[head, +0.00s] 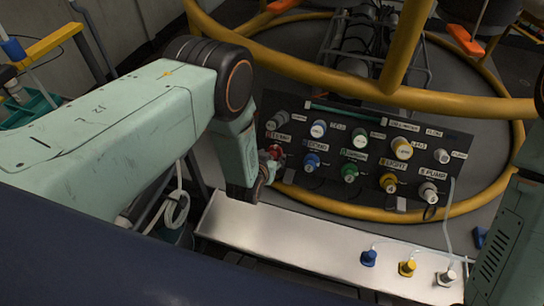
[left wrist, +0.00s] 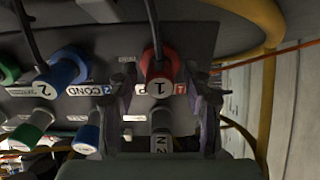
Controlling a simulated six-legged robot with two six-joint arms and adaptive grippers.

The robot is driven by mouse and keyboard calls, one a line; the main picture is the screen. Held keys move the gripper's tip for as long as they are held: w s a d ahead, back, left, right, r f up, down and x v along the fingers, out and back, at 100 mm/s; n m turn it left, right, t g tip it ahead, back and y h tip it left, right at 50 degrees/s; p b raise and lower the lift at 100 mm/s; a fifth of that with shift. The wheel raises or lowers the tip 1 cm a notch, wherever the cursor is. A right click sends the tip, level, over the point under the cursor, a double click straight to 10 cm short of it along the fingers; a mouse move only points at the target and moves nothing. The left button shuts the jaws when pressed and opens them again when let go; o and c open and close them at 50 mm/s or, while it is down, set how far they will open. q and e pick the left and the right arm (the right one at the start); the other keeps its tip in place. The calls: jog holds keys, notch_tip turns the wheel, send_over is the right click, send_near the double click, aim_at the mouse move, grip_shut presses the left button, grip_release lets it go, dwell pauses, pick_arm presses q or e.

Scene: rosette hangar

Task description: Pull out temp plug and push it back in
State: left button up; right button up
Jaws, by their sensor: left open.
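The red plug (head: 275,152), which I take as the temp plug, sits in the left end of the lower row on the dark panel (head: 325,125). In the left wrist view the red plug (left wrist: 160,68) bears a "1" and has a dark cable; its label is partly hidden. My left gripper (head: 266,168) is at the red plug. In the left wrist view the open fingers of my left gripper (left wrist: 166,98) stand on either side of the plug, with gaps visible. I cannot tell whether they touch it. My right gripper is not in view.
Blue (head: 311,161), green (head: 349,171) and yellow (head: 388,182) plugs sit to the right on the panel. A pale metal bench (head: 290,240) runs in front, with blue, yellow and white connectors at its right end. Yellow rails (head: 440,103) cross behind.

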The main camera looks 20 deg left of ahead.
pick_arm(q)
jog(key=shift+c, duration=0.3)
dwell(0.5)
grip_shut()
dwell(0.4)
jog(key=shift+s, duration=0.1)
jog(key=shift+s+r+p, duration=0.15)
jog(key=shift+s+p, duration=0.05)
jog(key=shift+p, duration=0.2)
jog(key=shift+p+v, duration=2.2)
jog(key=shift+v, duration=0.4)
